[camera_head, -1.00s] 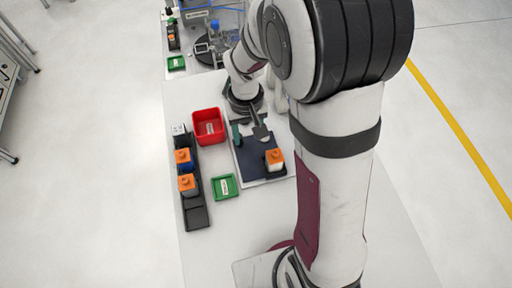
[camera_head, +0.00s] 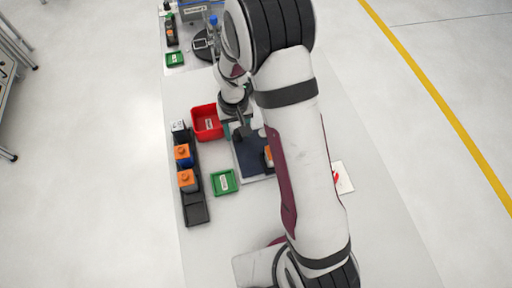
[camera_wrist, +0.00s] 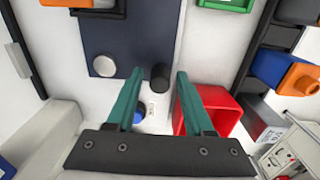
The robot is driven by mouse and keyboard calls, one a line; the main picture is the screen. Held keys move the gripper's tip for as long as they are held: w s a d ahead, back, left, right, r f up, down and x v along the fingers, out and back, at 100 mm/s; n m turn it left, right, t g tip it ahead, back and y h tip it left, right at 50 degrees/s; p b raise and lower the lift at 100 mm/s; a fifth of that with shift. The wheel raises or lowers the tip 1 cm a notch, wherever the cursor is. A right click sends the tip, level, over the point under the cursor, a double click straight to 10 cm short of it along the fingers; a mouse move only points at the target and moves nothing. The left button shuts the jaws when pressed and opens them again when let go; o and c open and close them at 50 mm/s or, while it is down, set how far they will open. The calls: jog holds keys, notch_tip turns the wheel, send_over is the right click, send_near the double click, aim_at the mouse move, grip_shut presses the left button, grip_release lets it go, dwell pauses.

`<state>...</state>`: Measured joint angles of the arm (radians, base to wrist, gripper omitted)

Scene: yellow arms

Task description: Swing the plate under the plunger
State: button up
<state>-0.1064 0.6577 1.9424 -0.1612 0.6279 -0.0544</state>
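The dark navy plate (camera_head: 255,157) lies flat on the table, partly hidden by my arm. In the wrist view the plate (camera_wrist: 130,30) has a round silver disc (camera_wrist: 104,66) near its edge. A short black cylinder (camera_wrist: 160,77), perhaps the plunger, shows between the fingers in the picture; I cannot tell its height or whether they touch it.
A red bin (camera_head: 207,123) stands left of the plate. A green tray (camera_head: 224,183) lies nearer. A black rack (camera_head: 194,207) with orange-topped containers stands at the left. A white card with a red mark (camera_head: 343,177) lies right of my arm.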

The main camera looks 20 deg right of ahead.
aim_at(251, 153)
jog(key=c, duration=0.7)
jog(key=shift+s+d, duration=0.15)
jog(key=shift+s, duration=0.85)
jog(key=shift+o, duration=0.2)
jog(key=shift+s+d, duration=0.1)
jog(key=shift+o, duration=0.6)
jog(key=shift+s+d, duration=0.3)
jog(key=shift+s, duration=0.4)
jog(key=shift+s+d, duration=0.2)
jog(key=shift+s, duration=0.05)
jog(key=shift+s+d, duration=0.4)
jog(key=shift+s, duration=0.15)
jog(key=shift+c, duration=0.7)
